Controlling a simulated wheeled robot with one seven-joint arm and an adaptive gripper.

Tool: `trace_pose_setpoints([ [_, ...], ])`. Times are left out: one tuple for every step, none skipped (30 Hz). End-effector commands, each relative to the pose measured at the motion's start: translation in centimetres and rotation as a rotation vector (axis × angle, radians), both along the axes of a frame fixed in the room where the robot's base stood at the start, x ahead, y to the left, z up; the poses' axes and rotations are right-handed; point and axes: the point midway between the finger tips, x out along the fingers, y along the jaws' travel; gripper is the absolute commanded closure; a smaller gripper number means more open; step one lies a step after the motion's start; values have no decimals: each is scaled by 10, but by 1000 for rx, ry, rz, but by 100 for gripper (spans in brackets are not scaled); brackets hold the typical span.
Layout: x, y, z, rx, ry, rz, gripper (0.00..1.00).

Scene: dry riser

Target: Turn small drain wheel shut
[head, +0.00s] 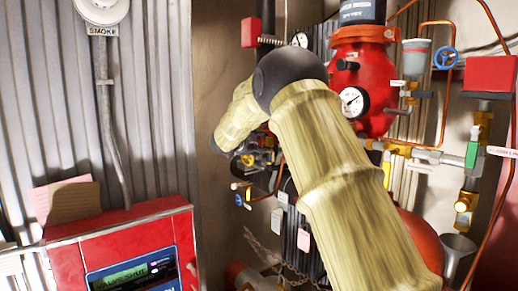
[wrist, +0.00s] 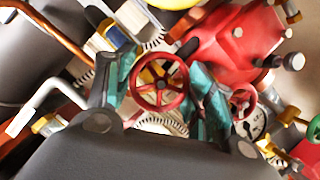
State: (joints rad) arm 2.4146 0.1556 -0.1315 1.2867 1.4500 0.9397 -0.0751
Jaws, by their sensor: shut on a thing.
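A small red handwheel (wrist: 160,88) with a yellowish hub sits between the two teal fingers of my gripper (wrist: 162,74) in the wrist view. The fingers press on its rim from left and right, so my gripper is shut on it. No label shows on this wheel, so I cannot tell from a tag that it is the drain wheel. In the head view my arm crosses the middle of the picture and hides most of the wheel area; dark gripper parts (head: 263,145) show beside the arm.
A second red wheel (wrist: 243,103) and a green wheel (wrist: 313,129) lie right of my gripper. A bent white lever (wrist: 45,100) is at the left. In the head view a blue wheel (head: 445,58), a gauge (head: 352,101) and a red panel (head: 135,250) surround my arm.

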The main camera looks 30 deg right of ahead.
Motion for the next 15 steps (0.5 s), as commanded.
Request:
trace_pose_setpoints([
  [-1, 0, -7, 2, -17, 0, 70],
  [-1, 0, -7, 3, -29, -1, 70],
  [-1, 0, -8, 4, -44, -1, 70],
  [-1, 0, -9, 6, -56, -2, 70],
  [-1, -1, -9, 6, -71, -2, 70],
  [-1, 0, -10, 7, -88, -2, 70],
  [-1, 0, -10, 8, -103, -2, 70],
  [-1, 0, -10, 10, -118, -3, 70],
  [-1, 0, -10, 11, -138, -2, 70],
  [-1, 0, -10, 12, -153, -1, 70],
  [-1, 0, -10, 14, -167, -2, 70],
  [-1, 0, -11, 16, -188, -2, 70],
  [-1, -1, -11, 18, -202, -3, 70],
  [-1, -1, -11, 18, -216, -2, 70],
  [-1, -1, -11, 20, -236, -2, 70],
])
